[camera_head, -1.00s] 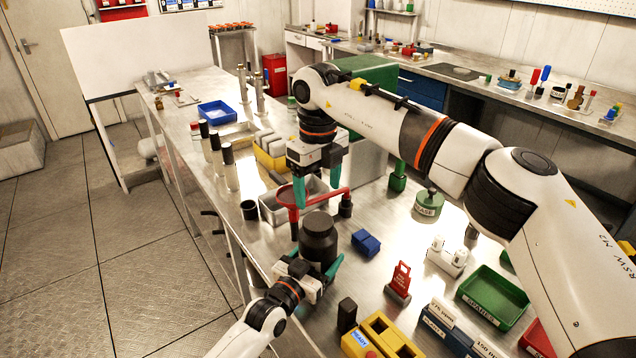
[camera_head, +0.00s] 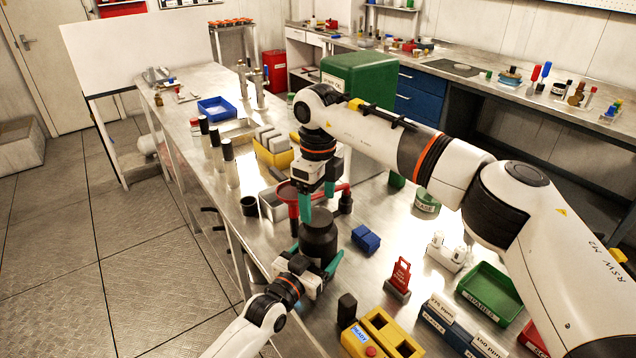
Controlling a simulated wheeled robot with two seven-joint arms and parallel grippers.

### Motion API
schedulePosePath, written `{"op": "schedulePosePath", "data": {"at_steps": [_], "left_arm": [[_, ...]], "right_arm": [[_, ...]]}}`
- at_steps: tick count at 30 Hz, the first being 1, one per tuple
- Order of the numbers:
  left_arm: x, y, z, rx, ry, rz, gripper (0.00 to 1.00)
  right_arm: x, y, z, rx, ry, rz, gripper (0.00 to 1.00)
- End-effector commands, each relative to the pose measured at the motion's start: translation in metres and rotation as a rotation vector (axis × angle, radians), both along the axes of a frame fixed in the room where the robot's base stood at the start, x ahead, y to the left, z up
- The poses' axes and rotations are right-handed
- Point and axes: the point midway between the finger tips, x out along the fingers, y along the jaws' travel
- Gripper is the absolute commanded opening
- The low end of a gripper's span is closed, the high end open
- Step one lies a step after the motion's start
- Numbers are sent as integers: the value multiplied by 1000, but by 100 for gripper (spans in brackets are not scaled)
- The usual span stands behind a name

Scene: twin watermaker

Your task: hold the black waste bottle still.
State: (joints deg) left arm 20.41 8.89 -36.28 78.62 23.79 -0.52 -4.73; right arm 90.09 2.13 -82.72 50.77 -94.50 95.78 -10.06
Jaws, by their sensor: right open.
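The black waste bottle (camera_head: 318,243) stands upright on the steel bench, its dark top facing up. My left gripper (camera_head: 314,268) comes in low from the front left. Its teal fingers lie on either side of the bottle's lower body and look closed on it, though the bottle hides part of the left finger. My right gripper (camera_head: 318,200) points down, open and empty, just above and behind the bottle's top. Whether its near finger touches the top cannot be told.
A blue block (camera_head: 365,239) and a red tagged stand (camera_head: 399,277) are to the right. A yellow block holder (camera_head: 384,335) is in front. A black cup (camera_head: 249,206) stands left.

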Motion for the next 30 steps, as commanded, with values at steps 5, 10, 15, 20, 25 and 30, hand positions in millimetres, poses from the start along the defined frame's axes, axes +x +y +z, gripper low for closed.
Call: {"op": "schedulePosePath", "data": {"at_steps": [5,10,15,20,25,30], "left_arm": [[0,0,-1,-1,2,0,13],[0,0,0,-1,2,0,13],[0,0,-1,-1,2,0,13],[0,0,0,-1,2,0,13],[0,0,0,-1,2,0,13],[0,0,0,0,1,0,13]], "right_arm": [[0,0,-25,0,1,0,75],[0,0,-35,1,-1,0,75],[0,0,-37,0,-1,0,75],[0,0,-37,0,-1,-1,70],[0,0,-37,0,-1,-1,42],[0,0,-37,0,-1,-5,29]]}}
